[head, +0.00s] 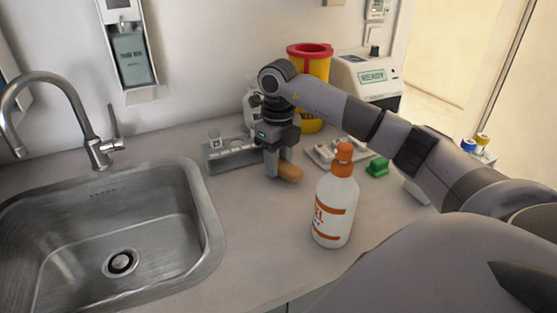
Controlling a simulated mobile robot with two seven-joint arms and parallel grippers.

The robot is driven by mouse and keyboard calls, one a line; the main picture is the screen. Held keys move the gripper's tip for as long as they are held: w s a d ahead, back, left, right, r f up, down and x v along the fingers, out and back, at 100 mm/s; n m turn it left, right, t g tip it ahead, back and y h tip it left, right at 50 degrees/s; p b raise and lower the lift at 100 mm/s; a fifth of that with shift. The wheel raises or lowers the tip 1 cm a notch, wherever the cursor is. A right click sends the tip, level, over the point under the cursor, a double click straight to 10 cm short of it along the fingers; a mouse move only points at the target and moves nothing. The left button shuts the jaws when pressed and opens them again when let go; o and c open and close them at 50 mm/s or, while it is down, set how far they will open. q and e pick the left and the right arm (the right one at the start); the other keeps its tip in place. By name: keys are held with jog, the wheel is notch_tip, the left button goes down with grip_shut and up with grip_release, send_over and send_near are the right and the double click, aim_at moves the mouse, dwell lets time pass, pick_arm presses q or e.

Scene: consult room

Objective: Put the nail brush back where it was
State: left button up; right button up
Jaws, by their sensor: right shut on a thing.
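The nail brush (289,172) shows as a tan, wooden-looking rounded piece low at my right gripper (278,172). My right gripper points down over the counter behind the orange-capped bottle and is shut on the nail brush. The fingers hide part of the brush, and its bristles are not visible. The brush is at or just above the counter top; I cannot tell if it touches. My left gripper is not in view.
A grey rack (228,156) stands left of the gripper. A white bottle with an orange cap (334,208) stands in front. A tray (325,155), a green block (378,167) and a yellow bin with a red rim (318,66) are behind. A sink (208,215) is left.

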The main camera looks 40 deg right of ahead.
jog(key=shift+f, duration=0.2)
jog(key=o, duration=1)
jog(key=shift+r, duration=0.15)
jog(key=shift+r+p, duration=0.8)
jog(key=shift+r, duration=5.3)
